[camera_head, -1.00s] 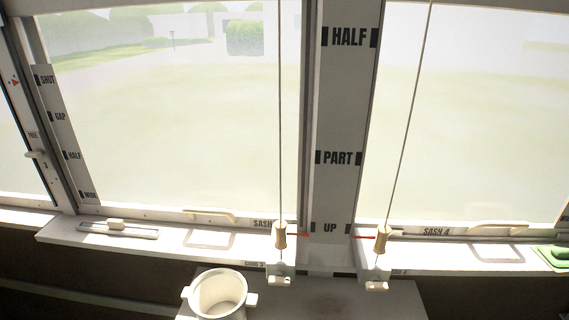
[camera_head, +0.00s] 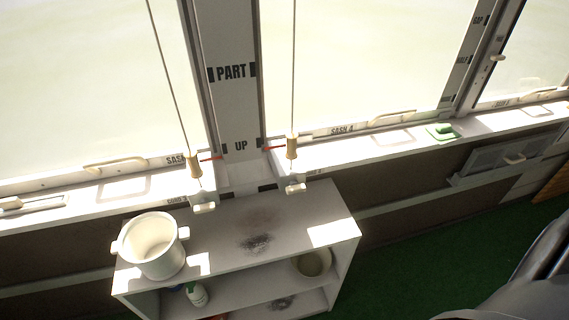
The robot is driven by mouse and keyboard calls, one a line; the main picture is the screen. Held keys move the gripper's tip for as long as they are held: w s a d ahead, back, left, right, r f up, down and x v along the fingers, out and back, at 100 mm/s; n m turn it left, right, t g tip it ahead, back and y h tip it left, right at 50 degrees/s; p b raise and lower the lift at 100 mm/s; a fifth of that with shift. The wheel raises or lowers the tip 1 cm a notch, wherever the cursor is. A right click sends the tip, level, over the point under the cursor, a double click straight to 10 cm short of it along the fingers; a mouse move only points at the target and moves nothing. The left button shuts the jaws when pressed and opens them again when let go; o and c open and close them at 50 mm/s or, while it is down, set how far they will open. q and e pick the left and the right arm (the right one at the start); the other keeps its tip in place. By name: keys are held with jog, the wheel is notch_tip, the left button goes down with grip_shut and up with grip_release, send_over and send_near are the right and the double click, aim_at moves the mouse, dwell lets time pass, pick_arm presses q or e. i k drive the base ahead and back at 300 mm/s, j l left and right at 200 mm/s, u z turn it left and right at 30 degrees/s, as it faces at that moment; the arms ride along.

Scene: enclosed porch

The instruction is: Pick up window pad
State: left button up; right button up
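A small green pad (camera_head: 442,131) lies on the white window sill at the right, below the window marked SASH 4. A darker green raised part shows on top of it; I take it to be the window pad. Nothing is touching it from above. Neither of my grippers shows in the head view.
A white shelf unit (camera_head: 215,235) stands below the sill, with a white pot (camera_head: 154,245) on its top and a bowl (camera_head: 311,262) and bottle (camera_head: 196,294) inside. Cords with wooden pulls (camera_head: 292,147) hang by the post.

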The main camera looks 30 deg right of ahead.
aim_at(442, 133)
jog(key=z, duration=2.1)
jog(key=u, duration=0.3)
jog(key=i+l+u, duration=0.15)
jog(key=u, duration=0.25)
jog(key=i+l+u, duration=0.15)
jog(key=l+u, duration=0.25)
jog(key=i+l+u, duration=0.1)
jog(key=u, duration=0.3)
jog(key=l+u, duration=0.4)
